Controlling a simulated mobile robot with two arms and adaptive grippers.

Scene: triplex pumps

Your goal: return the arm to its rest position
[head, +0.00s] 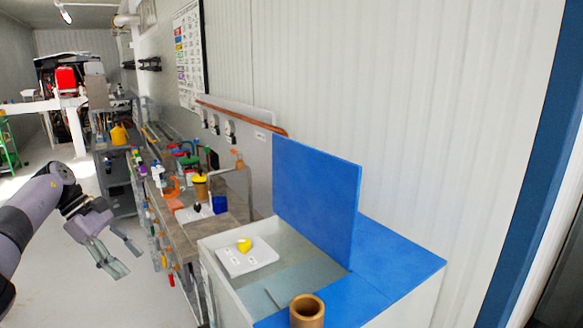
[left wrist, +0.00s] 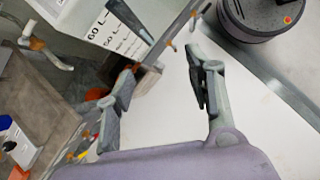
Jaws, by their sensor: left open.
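My left arm comes in from the left in the head view. Its gripper (head: 124,257) hangs over the pale floor, left of the workbench and apart from it. The fingers are spread with nothing between them. In the left wrist view the two fingers (left wrist: 165,100) are also apart and empty, with floor behind them. My right gripper shows in neither view.
A blue-topped tank (head: 400,262) stands at the front right, with a white plate (head: 248,262), a yellow object (head: 244,244) and a brown cylinder (head: 307,312). A cluttered workbench (head: 190,232) runs along the wall. The floor (head: 75,290) left of it is clear.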

